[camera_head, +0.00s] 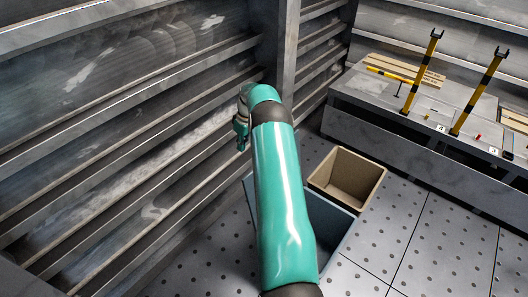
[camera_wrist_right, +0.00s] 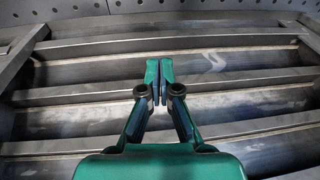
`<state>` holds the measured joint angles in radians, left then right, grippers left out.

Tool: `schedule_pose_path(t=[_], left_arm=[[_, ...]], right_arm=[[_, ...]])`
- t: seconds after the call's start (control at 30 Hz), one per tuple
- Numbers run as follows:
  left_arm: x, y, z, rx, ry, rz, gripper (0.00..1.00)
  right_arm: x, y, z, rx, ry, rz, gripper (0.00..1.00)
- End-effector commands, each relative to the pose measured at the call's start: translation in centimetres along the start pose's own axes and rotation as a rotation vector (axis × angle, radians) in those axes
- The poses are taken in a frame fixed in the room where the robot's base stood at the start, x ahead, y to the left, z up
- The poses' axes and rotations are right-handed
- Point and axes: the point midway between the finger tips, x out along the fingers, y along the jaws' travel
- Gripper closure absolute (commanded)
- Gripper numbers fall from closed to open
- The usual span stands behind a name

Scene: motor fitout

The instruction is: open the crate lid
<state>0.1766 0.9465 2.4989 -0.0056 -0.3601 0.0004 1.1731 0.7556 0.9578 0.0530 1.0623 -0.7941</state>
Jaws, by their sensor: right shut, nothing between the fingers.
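A blue-grey crate (camera_head: 345,226) stands on the floor in the head view, largely hidden behind my right arm. I see part of its right side and a bit of its edge left of the arm. I cannot make out a lid or tell how it stands. My right gripper (camera_head: 242,138) is beyond and above the crate, near the slatted metal wall, apart from the crate. In the right wrist view the gripper (camera_wrist_right: 159,76) is shut and empty, with ribbed metal behind it. My left gripper is not in view.
An open tan box (camera_head: 350,172) stands right behind the crate. A ribbed metal wall (camera_head: 120,130) fills the left. A grey bench (camera_head: 400,135) with yellow-black posts (camera_head: 422,70) is at the back right. The dotted floor (camera_head: 420,235) at right is clear.

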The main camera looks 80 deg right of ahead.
Motion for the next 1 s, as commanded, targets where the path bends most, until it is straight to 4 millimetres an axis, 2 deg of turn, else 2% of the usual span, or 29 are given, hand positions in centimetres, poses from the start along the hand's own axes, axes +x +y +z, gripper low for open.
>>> schedule_pose_path(t=[0.1, 0.3, 0.43, 0.67, 1.0], left_arm=[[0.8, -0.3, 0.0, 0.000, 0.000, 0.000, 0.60], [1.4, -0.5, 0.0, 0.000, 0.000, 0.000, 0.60], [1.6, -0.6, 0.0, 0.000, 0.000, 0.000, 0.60], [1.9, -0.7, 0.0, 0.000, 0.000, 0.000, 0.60], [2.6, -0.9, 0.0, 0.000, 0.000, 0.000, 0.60]], right_arm=[[-2.8, 0.6, 1.5, -0.087, 0.129, 0.028, 1.00], [-7.8, 1.2, 4.9, 0.002, 0.194, 0.070, 1.00], [-9.6, 2.4, 5.4, 0.017, 0.209, 0.108, 1.00], [-7.2, 2.8, 5.2, 0.022, 0.205, 0.106, 1.00], [-0.5, 3.6, 3.8, 0.022, 0.204, 0.106, 1.00]])
